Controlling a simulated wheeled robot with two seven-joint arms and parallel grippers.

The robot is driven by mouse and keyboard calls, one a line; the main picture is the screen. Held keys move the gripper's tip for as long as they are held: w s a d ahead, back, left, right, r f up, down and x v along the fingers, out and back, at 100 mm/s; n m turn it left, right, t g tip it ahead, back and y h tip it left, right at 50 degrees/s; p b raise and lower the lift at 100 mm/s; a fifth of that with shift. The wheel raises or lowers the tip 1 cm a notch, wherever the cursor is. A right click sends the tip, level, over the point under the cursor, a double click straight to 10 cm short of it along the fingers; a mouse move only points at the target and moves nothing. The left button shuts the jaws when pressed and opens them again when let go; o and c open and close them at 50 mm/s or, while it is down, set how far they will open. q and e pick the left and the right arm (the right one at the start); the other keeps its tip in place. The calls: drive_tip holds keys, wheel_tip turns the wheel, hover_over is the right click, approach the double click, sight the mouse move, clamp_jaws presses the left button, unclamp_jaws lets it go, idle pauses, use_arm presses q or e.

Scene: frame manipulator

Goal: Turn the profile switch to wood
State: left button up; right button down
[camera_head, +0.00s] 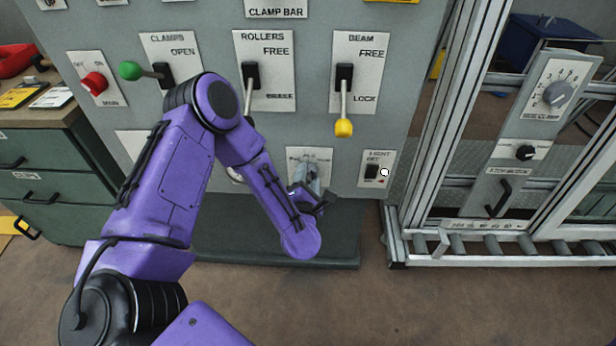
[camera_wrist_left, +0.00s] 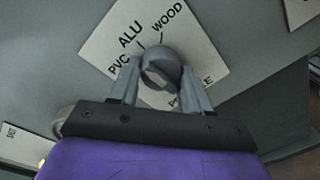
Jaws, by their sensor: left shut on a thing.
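The profile switch is a round grey knob (camera_wrist_left: 161,66) on a white plate (camera_wrist_left: 207,62) marked PVC, ALU and WOOD in the left wrist view. My left gripper (camera_wrist_left: 160,82) is shut on the knob, one finger on each side. Which mark the knob points at is hard to tell. In the head view, my left gripper (camera_head: 308,182) reaches the small white plate (camera_head: 321,154) low on the grey panel, and the knob is mostly hidden there by the fingers. My right gripper is not in view.
Above are the clamps lever (camera_head: 131,70), rollers lever (camera_head: 250,78) and yellow-tipped beam lever (camera_head: 343,126). A light switch (camera_head: 372,171) sits close on the right of my gripper. A metal frame with a roller track (camera_head: 510,244) stands at right, a green cabinet (camera_head: 45,190) at left.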

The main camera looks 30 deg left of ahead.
use_arm(q)
drive_tip(key=m+p, duration=0.1)
drive_tip(key=m, duration=0.4)
drive_tip(key=shift+r, duration=0.15)
drive_tip(key=shift+m+p, duration=0.55)
drive_tip(key=shift+m, duration=1.75)
drive_tip(key=o, duration=1.1)
drive_tip(key=shift+c, duration=0.2)
drive_tip(key=v, duration=1)
drive_tip(key=shift+s+d+b, duration=0.2)
drive_tip(key=shift+d+b, duration=0.1)
drive_tip(key=shift+b, duration=0.1)
